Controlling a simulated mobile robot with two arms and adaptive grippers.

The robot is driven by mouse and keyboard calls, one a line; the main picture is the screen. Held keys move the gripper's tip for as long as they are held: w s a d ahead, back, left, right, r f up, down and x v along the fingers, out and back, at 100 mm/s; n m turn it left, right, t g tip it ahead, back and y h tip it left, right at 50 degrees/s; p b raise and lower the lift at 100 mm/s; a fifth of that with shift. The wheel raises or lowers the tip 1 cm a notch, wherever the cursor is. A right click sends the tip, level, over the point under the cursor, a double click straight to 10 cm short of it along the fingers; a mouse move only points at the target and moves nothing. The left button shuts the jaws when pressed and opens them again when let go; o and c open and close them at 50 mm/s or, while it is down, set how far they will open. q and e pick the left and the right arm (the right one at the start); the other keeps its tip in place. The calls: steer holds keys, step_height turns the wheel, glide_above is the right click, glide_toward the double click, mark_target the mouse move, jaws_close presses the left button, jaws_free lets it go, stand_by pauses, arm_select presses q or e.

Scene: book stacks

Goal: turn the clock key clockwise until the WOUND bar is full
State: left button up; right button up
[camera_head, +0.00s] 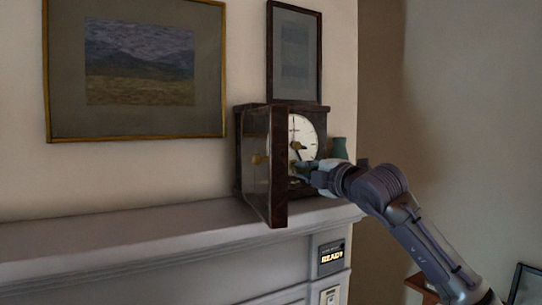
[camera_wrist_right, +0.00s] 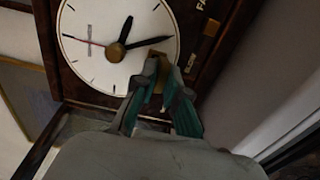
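The clock (camera_head: 240,152) stands on the mantel with its glazed door (camera_head: 279,170) swung open towards me. Its white dial (camera_wrist_right: 88,62) fills the upper left of the wrist view, with two dark hands, a thin red hand and a brass hub (camera_wrist_right: 116,52). My right gripper (camera_head: 312,170) is at the lower right of the dial. In the wrist view its teal fingertips (camera_wrist_right: 163,70) are close together at the dial's lower edge. A small brownish, brass-like piece shows between them; I cannot tell whether it is the key or whether they grip it. My left gripper is out of view.
A small sign (camera_head: 331,258) on the mantel front reads READY; no bar is legible. Two framed pictures hang behind. The mantel shelf (camera_head: 120,232) is clear to the left.

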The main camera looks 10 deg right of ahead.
jaws_close()
steer(key=shift+w+f+b, duration=0.1)
steer(key=shift+f+b, duration=0.05)
steer(key=shift+b, duration=0.2)
stand_by(0.3)
steer(key=shift+a, duration=0.1)
steer(key=shift+f+m+b, duration=0.15)
steer(key=shift+m+b, duration=0.55)
steer(key=shift+b, duration=0.15)
steer(key=shift+m+b, duration=0.8)
steer(key=shift+m, duration=0.5)
